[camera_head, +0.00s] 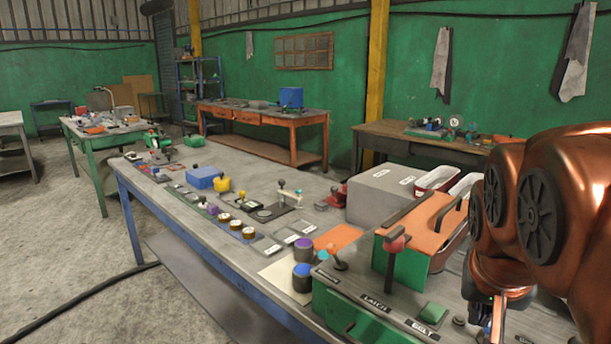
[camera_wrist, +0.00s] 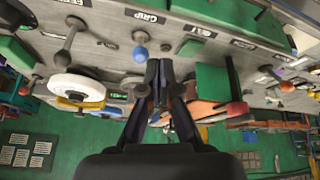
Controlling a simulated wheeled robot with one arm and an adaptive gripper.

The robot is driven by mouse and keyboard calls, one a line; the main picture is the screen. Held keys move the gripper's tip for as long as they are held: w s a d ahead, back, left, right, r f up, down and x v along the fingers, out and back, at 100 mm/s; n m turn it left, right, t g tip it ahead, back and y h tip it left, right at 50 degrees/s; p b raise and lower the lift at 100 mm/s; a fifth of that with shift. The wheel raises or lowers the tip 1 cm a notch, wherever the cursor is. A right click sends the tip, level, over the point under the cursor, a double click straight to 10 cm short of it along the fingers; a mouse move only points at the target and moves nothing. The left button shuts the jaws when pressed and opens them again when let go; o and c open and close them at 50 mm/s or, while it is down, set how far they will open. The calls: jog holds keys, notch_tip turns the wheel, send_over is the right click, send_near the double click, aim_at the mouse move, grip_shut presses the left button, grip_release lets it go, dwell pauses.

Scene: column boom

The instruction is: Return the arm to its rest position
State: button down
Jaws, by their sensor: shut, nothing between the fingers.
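My copper-coloured arm (camera_head: 545,200) is folded at the right edge of the head view. Its lower end hangs over the near right part of the long workbench (camera_head: 262,206). My gripper (camera_wrist: 158,75) shows in the wrist view with its dark fingers together and nothing between them. The fingertips appear close to a blue ball knob (camera_wrist: 140,54) and a green block (camera_wrist: 190,48). I cannot tell whether they touch anything. In the head view the fingers are not clearly visible.
A green box with an orange top (camera_head: 425,225) and a red-handled lever (camera_head: 393,250) stand left of my arm. A grey box (camera_head: 385,192) and bins (camera_head: 437,178) stand behind. A white round knob (camera_wrist: 76,86) is left in the wrist view. The concrete floor (camera_head: 70,245) is mostly open.

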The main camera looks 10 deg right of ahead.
jog(key=s+a+f+n+g+y+p, duration=0.3)
jog(key=s+a+f+n+g+p, duration=0.2)
jog(key=a+f, duration=0.7)
jog(key=s+a+n, duration=0.1)
jog(key=s+n, duration=0.1)
jog(key=s, duration=0.2)
jog(key=shift+s+g+y+p, duration=0.3)
jog(key=shift+p, duration=0.1)
